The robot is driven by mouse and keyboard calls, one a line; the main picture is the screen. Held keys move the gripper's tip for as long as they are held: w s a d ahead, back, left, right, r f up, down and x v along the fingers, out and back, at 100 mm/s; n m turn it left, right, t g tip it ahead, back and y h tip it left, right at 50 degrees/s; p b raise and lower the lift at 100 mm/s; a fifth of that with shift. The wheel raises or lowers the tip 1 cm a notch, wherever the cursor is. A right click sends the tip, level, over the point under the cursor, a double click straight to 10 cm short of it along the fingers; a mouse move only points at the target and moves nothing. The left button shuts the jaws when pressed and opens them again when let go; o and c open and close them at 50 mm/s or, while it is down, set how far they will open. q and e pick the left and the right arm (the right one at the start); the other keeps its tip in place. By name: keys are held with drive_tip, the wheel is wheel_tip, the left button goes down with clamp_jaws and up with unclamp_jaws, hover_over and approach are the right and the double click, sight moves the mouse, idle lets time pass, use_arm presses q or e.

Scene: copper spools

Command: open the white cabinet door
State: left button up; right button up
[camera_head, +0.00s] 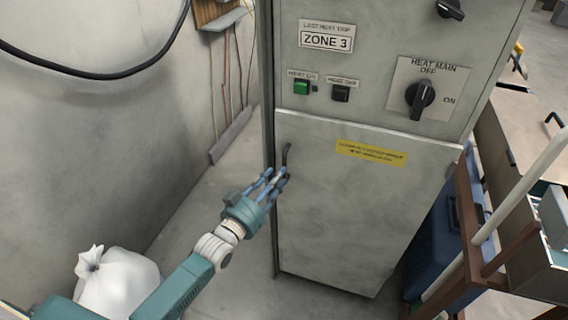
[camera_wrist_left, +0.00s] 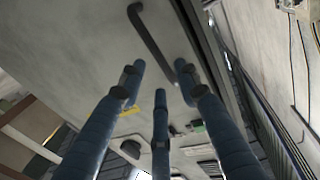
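The pale grey-white cabinet door (camera_head: 345,220) is the lower panel of the cabinet and looks closed. Its dark bar handle (camera_head: 286,153) is upright near the left edge. My left gripper (camera_head: 274,176) is at the handle's lower part, with its blue fingers pointing at the door. In the left wrist view, the handle (camera_wrist_left: 150,32) runs from the top toward the space between the fingertips (camera_wrist_left: 160,82). The fingers are spread apart and not closed round it. Whether any finger touches the handle cannot be told. My right gripper is not in view.
Above the door is a panel with a heat main knob (camera_head: 420,97) and a green button (camera_head: 301,87). A grey wall (camera_head: 90,150) stands left, with a white bag (camera_head: 115,283) by it. A brown rack (camera_head: 478,225) and a blue case (camera_head: 432,250) stand right.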

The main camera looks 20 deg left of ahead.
use_arm(q)
drive_tip(key=x, duration=0.6)
drive_tip(key=shift+w+f, duration=0.1)
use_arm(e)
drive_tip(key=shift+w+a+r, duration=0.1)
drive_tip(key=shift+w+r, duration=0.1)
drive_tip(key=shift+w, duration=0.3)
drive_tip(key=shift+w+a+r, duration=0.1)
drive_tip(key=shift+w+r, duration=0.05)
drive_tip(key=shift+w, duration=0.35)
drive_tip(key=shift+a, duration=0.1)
use_arm(q)
drive_tip(key=shift+c, duration=0.7)
clamp_jaws()
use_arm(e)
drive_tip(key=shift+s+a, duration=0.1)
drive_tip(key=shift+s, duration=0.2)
